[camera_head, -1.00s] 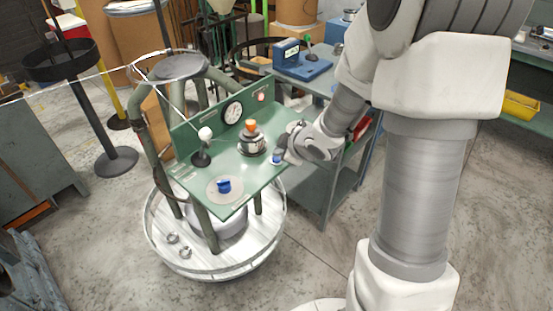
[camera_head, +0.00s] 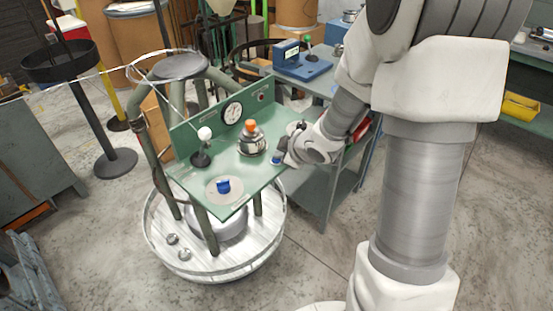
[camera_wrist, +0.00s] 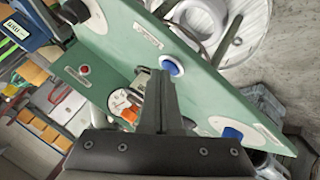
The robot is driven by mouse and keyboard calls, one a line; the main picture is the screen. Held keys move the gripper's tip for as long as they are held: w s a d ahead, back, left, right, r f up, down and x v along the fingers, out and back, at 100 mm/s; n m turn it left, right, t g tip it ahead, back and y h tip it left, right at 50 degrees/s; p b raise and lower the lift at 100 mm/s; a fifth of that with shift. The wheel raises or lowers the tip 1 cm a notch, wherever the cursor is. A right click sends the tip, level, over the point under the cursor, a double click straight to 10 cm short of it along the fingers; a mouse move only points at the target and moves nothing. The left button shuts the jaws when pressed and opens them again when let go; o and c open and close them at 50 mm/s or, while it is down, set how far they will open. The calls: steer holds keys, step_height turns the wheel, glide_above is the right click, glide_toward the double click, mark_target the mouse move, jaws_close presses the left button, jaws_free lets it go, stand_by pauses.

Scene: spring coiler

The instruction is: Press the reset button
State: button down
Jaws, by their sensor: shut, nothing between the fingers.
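A blue button (camera_head: 276,160) in a white ring sits at the right edge of the green worktop (camera_head: 233,168). It also shows in the wrist view (camera_wrist: 171,66), with an unreadable label beside it. A red round button or lamp (camera_head: 262,97) is on the upright green panel, and it shows in the wrist view (camera_wrist: 84,69). I cannot read which is marked reset. My gripper (camera_head: 280,151) is shut and empty, just above and beside the blue button. In the wrist view its fingertips (camera_wrist: 157,72) appear close to that button; contact cannot be told.
An orange-topped metal device (camera_head: 251,139) stands left of my gripper. A dial gauge (camera_head: 232,112) is on the panel. A white-knobbed lever (camera_head: 204,136) and a blue knob (camera_head: 223,186) are farther left. A round tray (camera_head: 163,256) lies below. A grey shelf table (camera_head: 335,180) stands at right.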

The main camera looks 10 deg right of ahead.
stand_by(0.4)
steer(key=shift+r+p, duration=0.7)
steer(key=shift+p, duration=0.05)
step_height(320, 180, up, 5)
steer(key=p, duration=0.5)
stand_by(0.4)
